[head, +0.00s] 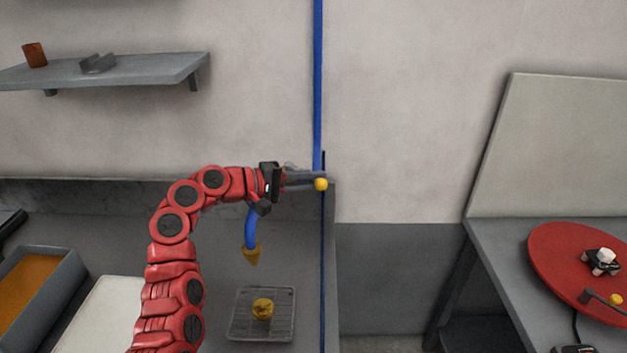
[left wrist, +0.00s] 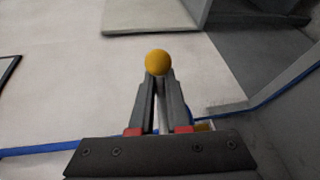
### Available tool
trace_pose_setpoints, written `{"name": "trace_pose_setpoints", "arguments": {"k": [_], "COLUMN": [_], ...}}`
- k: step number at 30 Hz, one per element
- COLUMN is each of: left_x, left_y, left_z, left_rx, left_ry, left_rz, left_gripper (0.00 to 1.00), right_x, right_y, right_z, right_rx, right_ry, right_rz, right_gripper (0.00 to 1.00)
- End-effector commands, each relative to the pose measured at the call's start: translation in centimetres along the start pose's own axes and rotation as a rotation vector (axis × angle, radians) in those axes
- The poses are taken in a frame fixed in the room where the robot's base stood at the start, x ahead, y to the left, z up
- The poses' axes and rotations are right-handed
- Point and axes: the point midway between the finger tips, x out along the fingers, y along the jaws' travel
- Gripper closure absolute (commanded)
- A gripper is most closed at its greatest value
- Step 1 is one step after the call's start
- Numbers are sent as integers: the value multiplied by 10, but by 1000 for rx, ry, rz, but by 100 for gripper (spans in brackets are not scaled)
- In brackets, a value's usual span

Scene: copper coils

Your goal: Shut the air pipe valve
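A blue air pipe (head: 318,85) runs down the wall. The valve body is mostly hidden by the gripper. My right gripper is not in view.
A blue hose with a brass nozzle (head: 252,254) hangs below my left wrist. Under it a wire tray (head: 240,326) holds a small yellow piece. A shelf (head: 150,72) is at upper left. A table with a red disc (head: 560,255) stands at right.

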Motion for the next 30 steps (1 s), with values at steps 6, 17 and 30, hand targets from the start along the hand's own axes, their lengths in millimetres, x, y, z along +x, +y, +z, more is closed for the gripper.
{"name": "trace_pose_setpoints", "arguments": {"k": [6,17,30], "left_x": [0,-8,-113], "left_y": [-1,-1,-3], "left_z": [0,-1,-2], "left_rx": [-1,0,-1], "left_ry": [0,3,8], "left_rz": [-1,1,0], "left_gripper": [55,55,55], "right_x": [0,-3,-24], "right_y": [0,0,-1], "right_z": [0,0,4], "right_rx": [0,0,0], "right_ry": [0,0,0], "right_rz": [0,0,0], "right_gripper": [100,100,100]}}
